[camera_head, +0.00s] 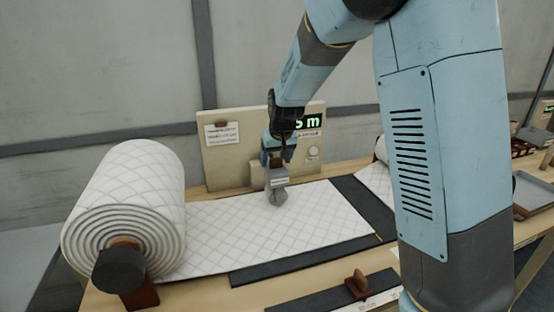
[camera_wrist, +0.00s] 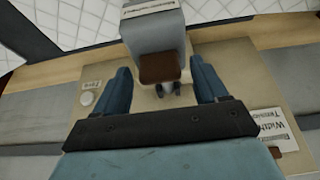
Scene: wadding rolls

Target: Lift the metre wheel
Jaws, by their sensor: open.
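The metre wheel (camera_head: 277,179) has a grey housing with a pale label and a round wheel below. It stands on the white quilted wadding (camera_head: 230,225), in front of the beige panel. In the wrist view, its grey housing (camera_wrist: 155,35) and brown top block (camera_wrist: 160,68) show between my fingers. My gripper (camera_head: 275,157) is open at the top of the metre wheel. In the wrist view, my gripper (camera_wrist: 163,75) has one blue finger on each side of the brown block, with gaps visible. The exact finger height against the block is hard to tell.
A large wadding roll (camera_head: 135,200) lies at the left on a spindle with a dark end cap. The beige panel (camera_head: 230,165) with a green "m" display stands close behind. A dark strip with a brown knob (camera_head: 358,285) lies at the front. My arm hides the table's right part.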

